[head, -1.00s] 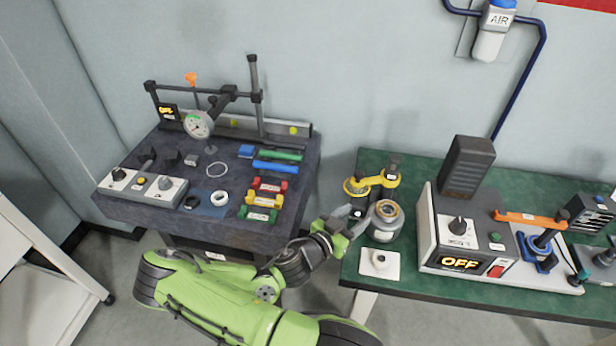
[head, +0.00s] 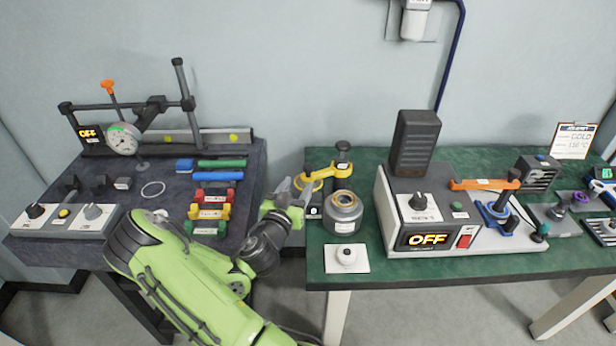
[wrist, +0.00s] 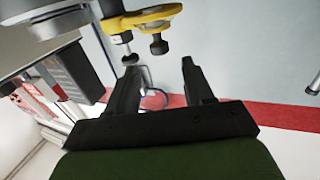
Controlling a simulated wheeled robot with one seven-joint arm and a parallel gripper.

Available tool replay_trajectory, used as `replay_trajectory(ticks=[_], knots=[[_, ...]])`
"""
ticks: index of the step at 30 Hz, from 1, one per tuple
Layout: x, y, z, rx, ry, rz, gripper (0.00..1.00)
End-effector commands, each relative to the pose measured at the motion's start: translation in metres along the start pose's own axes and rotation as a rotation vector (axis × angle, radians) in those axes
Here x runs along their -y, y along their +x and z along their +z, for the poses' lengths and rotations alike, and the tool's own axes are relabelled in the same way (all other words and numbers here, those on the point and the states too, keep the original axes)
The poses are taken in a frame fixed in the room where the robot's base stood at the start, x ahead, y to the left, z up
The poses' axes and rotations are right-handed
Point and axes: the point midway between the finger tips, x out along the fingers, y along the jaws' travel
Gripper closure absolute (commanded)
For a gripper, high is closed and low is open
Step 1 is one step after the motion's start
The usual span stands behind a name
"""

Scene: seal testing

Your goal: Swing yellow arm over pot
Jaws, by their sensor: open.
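The yellow arm (head: 324,173) sits on a dark post at the back left of the green bench, with a yellow ring at its left end. The pot (head: 343,213), a grey round vessel with an open top, stands just in front of it. The arm lies behind the pot's opening, not across it. My gripper (head: 291,187) is at the bench's left edge, left of the pot and close to the ring. In the wrist view its two dark jaws (wrist: 160,85) are apart and empty, with the yellow arm (wrist: 150,15) just beyond them.
A white control box (head: 440,225) reading OFF stands right of the pot. A white plate with a knob (head: 347,257) lies in front of the pot. A dark table (head: 150,205) with a dial gauge and coloured blocks is at left.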

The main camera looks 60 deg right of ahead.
Motion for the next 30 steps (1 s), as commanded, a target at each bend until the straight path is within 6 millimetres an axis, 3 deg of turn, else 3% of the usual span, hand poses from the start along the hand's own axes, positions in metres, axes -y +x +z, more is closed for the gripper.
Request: replay_trajectory(ticks=[6,12,22,30], knots=[[-0.002,0.049,-0.01,-0.011,0.006,0.004,0.48],[-0.001,0.082,-0.008,-0.009,0.003,0.002,0.48],[-0.001,0.089,-0.004,-0.007,-0.001,0.001,0.48],[0.0,0.088,-0.005,-0.008,0.0,0.001,0.9]])
